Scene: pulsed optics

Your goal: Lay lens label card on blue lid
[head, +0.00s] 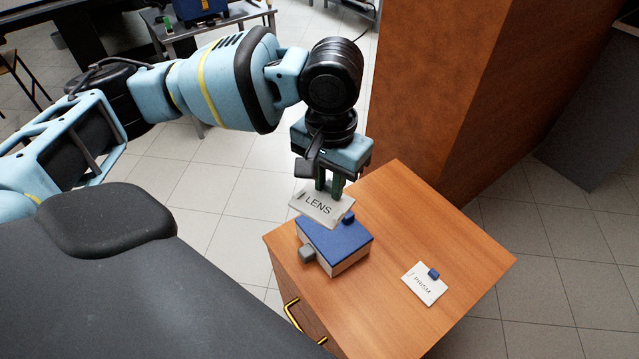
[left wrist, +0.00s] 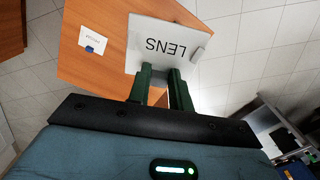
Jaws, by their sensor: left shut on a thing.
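The white lens label card (head: 318,206) reads LENS and hangs in my left gripper (head: 329,187), whose green fingers are shut on it. The card also shows in the left wrist view (left wrist: 160,42), beyond the finger tips (left wrist: 166,75). In the head view the card is above the box with the blue lid (head: 340,240) and covers its far left part. A small gap seems to lie between card and lid, but I cannot tell its size. The box has pale sides and a grey latch (head: 308,253), and stands on a wooden cabinet. My right gripper is not in view.
A white PRISM card (head: 424,284) with a blue tab lies on the cabinet top (head: 452,243) to the right of the box. A tall wooden cabinet (head: 425,90) rises behind. The cabinet top between box and PRISM card is clear.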

